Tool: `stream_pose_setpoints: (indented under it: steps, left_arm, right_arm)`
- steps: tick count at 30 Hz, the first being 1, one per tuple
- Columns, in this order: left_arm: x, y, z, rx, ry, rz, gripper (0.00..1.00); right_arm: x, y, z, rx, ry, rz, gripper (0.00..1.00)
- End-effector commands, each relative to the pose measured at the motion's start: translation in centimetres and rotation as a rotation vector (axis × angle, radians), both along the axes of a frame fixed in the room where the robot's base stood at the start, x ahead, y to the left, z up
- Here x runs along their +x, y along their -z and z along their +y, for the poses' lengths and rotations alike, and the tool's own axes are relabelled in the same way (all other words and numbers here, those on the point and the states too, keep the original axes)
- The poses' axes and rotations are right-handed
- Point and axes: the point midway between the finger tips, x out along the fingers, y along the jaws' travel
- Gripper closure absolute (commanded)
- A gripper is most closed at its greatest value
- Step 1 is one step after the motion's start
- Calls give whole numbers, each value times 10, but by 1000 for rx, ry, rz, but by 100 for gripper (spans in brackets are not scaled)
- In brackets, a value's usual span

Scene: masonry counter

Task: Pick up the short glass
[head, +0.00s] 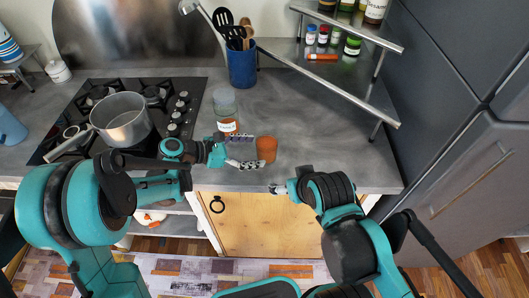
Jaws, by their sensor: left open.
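A short orange-brown glass (267,149) stands upright on the grey counter near its front edge. My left gripper (249,152) is open just left of it, its two fingers pointing right toward the glass. The glass appears at or just beyond the fingertips; I cannot tell whether they touch it. My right gripper (278,189) is by the counter's front edge, below and right of the glass, mostly hidden by its own arm.
A greenish glass container (224,101) and an orange-labelled jar (228,126) stand behind my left gripper. A blue utensil holder (242,69) is further back. A pot (122,120) sits on the hob at left. A metal corner shelf (335,82) is at right. The counter right of the glass is clear.

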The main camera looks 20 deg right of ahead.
Motion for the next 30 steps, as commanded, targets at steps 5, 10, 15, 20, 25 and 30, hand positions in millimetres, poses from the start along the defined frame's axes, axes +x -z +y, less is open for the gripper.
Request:
stream_pose_setpoints:
  steps: [5,10,15,20,25,30]
  left_arm:
    - [2,9,-18,1,3,-1,21]
    - [5,18,-43,1,2,-2,21]
    - [6,18,-48,1,-1,-2,21]
    - [6,18,-48,1,-1,-2,36]
    - [6,18,-47,2,-1,-2,81]
    - [6,18,-47,1,0,-2,91]
  right_arm:
    - [0,11,0,0,0,0,17]
    - [0,21,0,0,0,0,17]
    - [0,21,0,0,0,0,17]
    - [0,21,0,0,0,0,17]
    - [0,21,0,0,0,0,17]
    - [0,21,0,0,0,0,17]
